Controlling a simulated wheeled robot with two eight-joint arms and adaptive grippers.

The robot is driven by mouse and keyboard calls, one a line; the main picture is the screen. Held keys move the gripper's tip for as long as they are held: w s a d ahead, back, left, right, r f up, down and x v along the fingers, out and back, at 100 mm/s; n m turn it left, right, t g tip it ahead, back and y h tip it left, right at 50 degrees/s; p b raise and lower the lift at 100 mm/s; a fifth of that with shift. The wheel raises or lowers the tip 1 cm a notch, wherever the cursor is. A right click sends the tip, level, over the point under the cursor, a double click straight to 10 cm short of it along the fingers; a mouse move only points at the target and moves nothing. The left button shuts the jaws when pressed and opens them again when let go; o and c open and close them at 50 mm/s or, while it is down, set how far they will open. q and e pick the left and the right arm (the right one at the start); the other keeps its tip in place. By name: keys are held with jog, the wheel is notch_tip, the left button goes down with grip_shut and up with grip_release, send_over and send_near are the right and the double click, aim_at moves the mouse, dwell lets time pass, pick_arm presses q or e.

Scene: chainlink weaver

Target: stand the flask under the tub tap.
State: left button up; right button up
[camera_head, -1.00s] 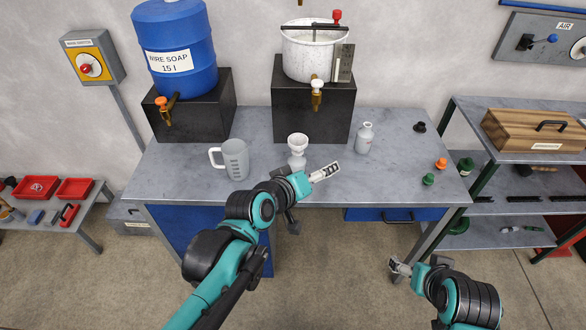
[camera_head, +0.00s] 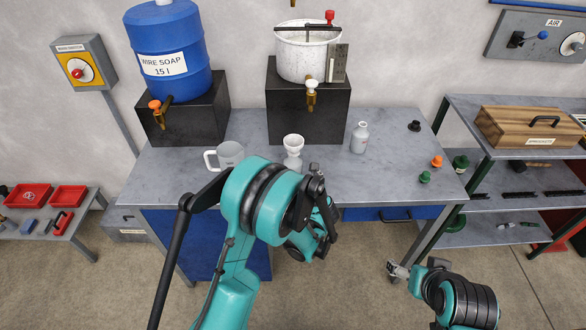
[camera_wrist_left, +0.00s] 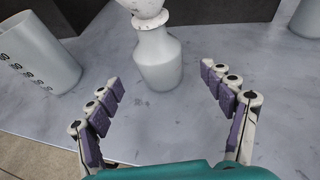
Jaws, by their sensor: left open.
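A pale flask (camera_head: 292,163) with a white funnel (camera_head: 293,142) in its neck stands upright on the workbench. In the left wrist view the flask (camera_wrist_left: 158,60) stands just ahead of my left gripper (camera_wrist_left: 163,82), which is open and empty, its fingers pointing towards the flask. In the head view my left arm mostly hides that gripper. The white speckled tub (camera_head: 306,58) sits on a black block, with its brass tap (camera_head: 311,97) over the block's front. My right gripper (camera_head: 397,269) is low at the right, off the bench; its jaw opening is too small to tell.
A grey measuring jug (camera_head: 230,154) stands left of the flask, and another grey bottle (camera_head: 359,138) right of it. A blue soap barrel (camera_head: 170,55) with an orange-handled tap stands at left. Small stoppers (camera_head: 425,176) lie at the bench's right. Bench in front of the tub block is partly clear.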

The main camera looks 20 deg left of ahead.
aim_at(293, 165)
pick_arm(q)
jog(key=b+x, duration=0.1)
jog(key=x, duration=0.6)
jog(key=shift+r+b, duration=0.1)
jog(key=shift+b, duration=0.3)
jog(key=shift+d+r, duration=0.1)
jog(key=shift+c, duration=0.4)
jog(key=c, duration=1.2)
